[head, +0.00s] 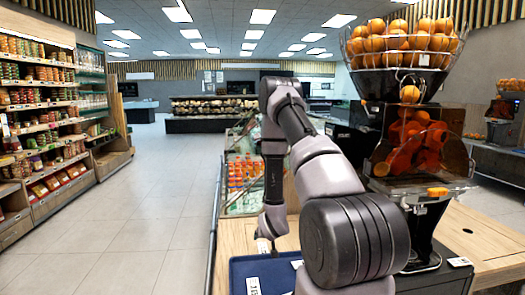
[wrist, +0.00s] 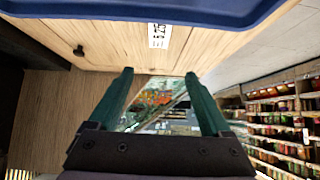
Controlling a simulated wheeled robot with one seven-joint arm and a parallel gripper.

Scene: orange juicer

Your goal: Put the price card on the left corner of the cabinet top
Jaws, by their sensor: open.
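A white price card (wrist: 159,36) with dark print lies on the pale wooden cabinet top (wrist: 100,42), close beside the blue tray's edge. In the head view the card (head: 262,246) shows near the cabinet's left edge, just behind the tray. My gripper (wrist: 158,74) is open, and nothing shows between its two green fingers. The card appears beyond the fingertips, apart from them. In the head view my gripper (head: 268,236) is low over the cabinet's left part, beside the card, and is partly hidden by my arm.
A blue tray (head: 236,268) stands at the front of the cabinet, with a white card (head: 253,286) at it. An orange juicer (head: 410,140) stands to the right, with another card (head: 460,262) near its base. A bottle display (head: 243,175) lies behind. The floor at left is clear.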

